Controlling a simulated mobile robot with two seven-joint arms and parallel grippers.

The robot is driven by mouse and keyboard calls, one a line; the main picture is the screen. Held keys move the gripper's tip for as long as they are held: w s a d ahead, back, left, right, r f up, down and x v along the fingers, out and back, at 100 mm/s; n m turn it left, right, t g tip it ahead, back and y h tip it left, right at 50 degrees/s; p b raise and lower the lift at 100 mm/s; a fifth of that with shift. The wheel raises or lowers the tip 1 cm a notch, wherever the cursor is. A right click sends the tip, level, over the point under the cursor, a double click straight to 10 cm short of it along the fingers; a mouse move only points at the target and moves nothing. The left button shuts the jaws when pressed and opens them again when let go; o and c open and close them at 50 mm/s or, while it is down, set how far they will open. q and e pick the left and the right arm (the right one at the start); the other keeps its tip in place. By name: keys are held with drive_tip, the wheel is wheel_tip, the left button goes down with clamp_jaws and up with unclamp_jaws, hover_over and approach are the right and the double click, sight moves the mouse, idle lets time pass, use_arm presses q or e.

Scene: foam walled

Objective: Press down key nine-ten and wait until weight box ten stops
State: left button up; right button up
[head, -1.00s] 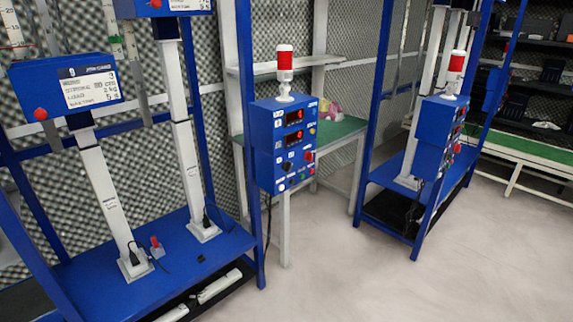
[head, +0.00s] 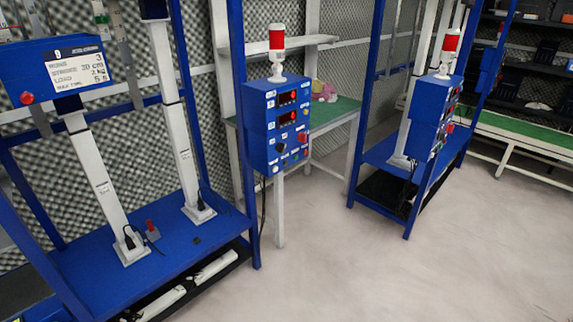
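A blue weight box (head: 62,72) with a white label and a red knob sits on a white column at the left; its label seems to start with a 9. A second box (head: 153,8), on the taller column beside it, is cut off by the top edge, and its label is out of view. A small red switch or lever (head: 150,228) stands on the blue base between the column feet; I cannot read any marking on it, so I cannot tell whether it is key nine-ten. Neither of my grippers is in view.
A blue control box (head: 280,122) with red displays, buttons and a red-and-white lamp (head: 277,48) stands in the middle. A similar control box (head: 434,118) is on the right frame. A green-topped table (head: 335,112) is behind. The pale floor (head: 340,270) is clear at front right.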

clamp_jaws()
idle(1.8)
